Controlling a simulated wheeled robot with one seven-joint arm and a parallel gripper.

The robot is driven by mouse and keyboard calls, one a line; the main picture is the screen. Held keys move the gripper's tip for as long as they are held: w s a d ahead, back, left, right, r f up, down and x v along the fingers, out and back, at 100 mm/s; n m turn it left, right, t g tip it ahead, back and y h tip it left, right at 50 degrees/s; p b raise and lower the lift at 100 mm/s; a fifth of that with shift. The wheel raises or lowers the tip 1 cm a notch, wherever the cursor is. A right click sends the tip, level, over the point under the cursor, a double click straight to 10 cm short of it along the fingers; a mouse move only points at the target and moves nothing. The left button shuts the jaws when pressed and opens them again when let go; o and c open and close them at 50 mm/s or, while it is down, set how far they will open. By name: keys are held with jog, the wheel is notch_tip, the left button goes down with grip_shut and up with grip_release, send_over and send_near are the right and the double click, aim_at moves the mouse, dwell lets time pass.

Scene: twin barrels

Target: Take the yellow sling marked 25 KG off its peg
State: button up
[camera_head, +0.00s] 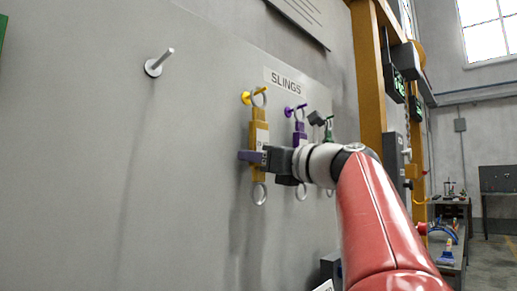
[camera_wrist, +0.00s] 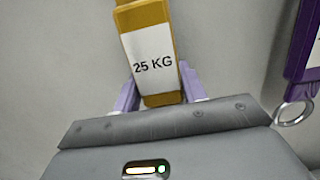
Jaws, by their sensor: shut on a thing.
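The yellow sling (camera_head: 259,131) hangs by its upper ring on a yellow peg (camera_head: 246,97) on the grey wall board. Its lower ring (camera_head: 259,193) hangs free below. In the wrist view the sling (camera_wrist: 148,50) carries a white label reading 25 KG. My gripper (camera_head: 256,157) is shut on the sling's body, below its middle. In the wrist view its purple fingers (camera_wrist: 158,90) stand on either side of the yellow strap. The gripper hides part of the sling in the head view.
A purple sling (camera_head: 299,128) hangs on the peg just to the right, with its lower ring close to my gripper in the wrist view (camera_wrist: 293,111). A green-pegged sling (camera_head: 329,130) hangs beyond it. An empty white peg (camera_head: 158,63) stands at upper left. A SLINGS sign (camera_head: 285,81) is above.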

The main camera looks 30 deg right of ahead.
jog(key=shift+s+r, duration=0.15)
jog(key=r+v, duration=0.1)
jog(key=v, duration=0.9)
jog(key=shift+s+d+r+p, duration=0.15)
jog(key=shift+s+r+p, duration=0.25)
jog(key=shift+r, duration=0.35)
dwell(0.4)
